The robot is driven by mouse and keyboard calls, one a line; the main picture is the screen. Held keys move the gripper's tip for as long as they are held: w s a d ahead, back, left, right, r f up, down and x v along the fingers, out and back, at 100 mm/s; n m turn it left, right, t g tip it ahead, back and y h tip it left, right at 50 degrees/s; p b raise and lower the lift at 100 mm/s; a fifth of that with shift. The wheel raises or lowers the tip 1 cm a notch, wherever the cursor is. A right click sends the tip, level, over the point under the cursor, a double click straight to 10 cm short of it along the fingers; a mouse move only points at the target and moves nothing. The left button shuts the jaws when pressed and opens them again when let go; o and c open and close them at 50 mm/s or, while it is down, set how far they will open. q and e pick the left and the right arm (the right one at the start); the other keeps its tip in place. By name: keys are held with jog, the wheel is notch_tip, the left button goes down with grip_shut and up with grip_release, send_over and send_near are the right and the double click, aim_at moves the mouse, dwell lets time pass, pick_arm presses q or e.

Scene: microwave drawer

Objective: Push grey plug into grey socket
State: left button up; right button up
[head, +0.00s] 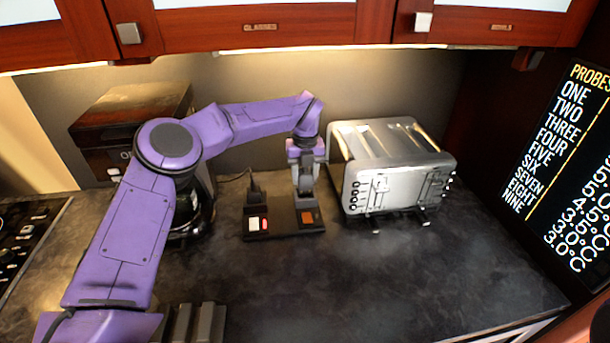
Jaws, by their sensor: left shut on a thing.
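A dark socket strip (284,225) lies on the counter, with a white-and-red switch at its left end and an orange-brown switch at its right end. My left gripper (306,191) points down at the right part of the strip, just behind the orange-brown switch. It is shut on the grey plug, which is mostly hidden by the fingers. The grey socket is hidden under the gripper, and I cannot tell how deep the plug sits. A black plug (256,193) with a cable stands in the left part of the strip. My right gripper is not in view.
A silver toaster (390,175) stands close to the right of the gripper. A dark box-shaped appliance (130,110) is behind my left arm. Red wooden cabinets (275,27) hang above. The counter (400,285) is clear in front and to the right.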

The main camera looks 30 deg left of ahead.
aim_at(305, 184)
pick_arm(q)
jog(key=shift+f+b, duration=1.4)
jog(key=shift+f, duration=0.4)
jog(key=o, duration=1.1)
jog(key=shift+r, duration=0.1)
jog(key=shift+r, duration=0.1)
notch_tip(305, 184, up, 10)
jog(key=shift+d+f+b, duration=0.1)
jog(key=shift+f+b, duration=0.1)
jog(key=shift+b, duration=0.7)
jog(key=shift+r, duration=0.35)
